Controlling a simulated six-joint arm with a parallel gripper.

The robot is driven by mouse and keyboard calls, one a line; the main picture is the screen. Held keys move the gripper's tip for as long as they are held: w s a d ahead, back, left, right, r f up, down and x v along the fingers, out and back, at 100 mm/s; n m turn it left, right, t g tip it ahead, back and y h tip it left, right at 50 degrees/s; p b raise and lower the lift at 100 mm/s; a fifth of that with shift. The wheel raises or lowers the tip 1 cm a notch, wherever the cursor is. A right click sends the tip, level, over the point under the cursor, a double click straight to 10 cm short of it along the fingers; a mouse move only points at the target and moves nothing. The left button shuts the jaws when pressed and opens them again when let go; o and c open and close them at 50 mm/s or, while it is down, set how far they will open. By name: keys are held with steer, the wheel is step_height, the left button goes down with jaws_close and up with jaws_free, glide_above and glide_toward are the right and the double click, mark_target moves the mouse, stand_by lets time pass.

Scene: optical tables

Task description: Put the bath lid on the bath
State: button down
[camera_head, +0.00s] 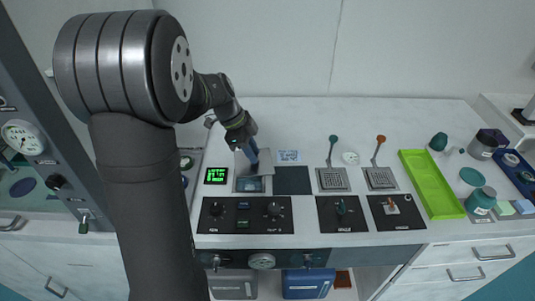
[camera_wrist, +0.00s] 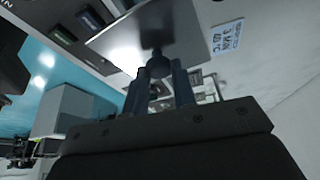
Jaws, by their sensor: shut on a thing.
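My gripper (camera_head: 254,155) is above the bath at the back of the counter. In the wrist view its two blue fingers (camera_wrist: 160,84) are shut on the dark knob of the bath lid (camera_wrist: 187,30), a flat grey square plate. In the head view the lid (camera_head: 242,163) is a grey plate, tilted, partly behind the fingers. The bath (camera_head: 251,185) is a small square opening with a pale rim and a bluish inside, just below the lid. The lid hides part of it. I cannot tell whether the lid touches the rim.
A green digital display (camera_head: 216,176) is left of the bath, and a dark square panel (camera_head: 291,181) is right of it. A paper label (camera_head: 288,156) lies behind that panel. Two levers (camera_head: 332,150) (camera_head: 379,150), a green tray (camera_head: 431,183) and several jars stand farther right.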

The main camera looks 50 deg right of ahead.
mark_target(243, 159)
steer(key=shift+w+a+m+y, duration=0.3)
steer(key=shift+w+a+m, duration=0.15)
steer(key=shift+w+m, duration=0.4)
steer(key=shift+f, duration=3.55)
steer(key=shift+f, duration=0.6)
steer(key=c, duration=1.1)
jaws_free()
steer(key=v, duration=1.7)
steer(key=shift+w, duration=0.25)
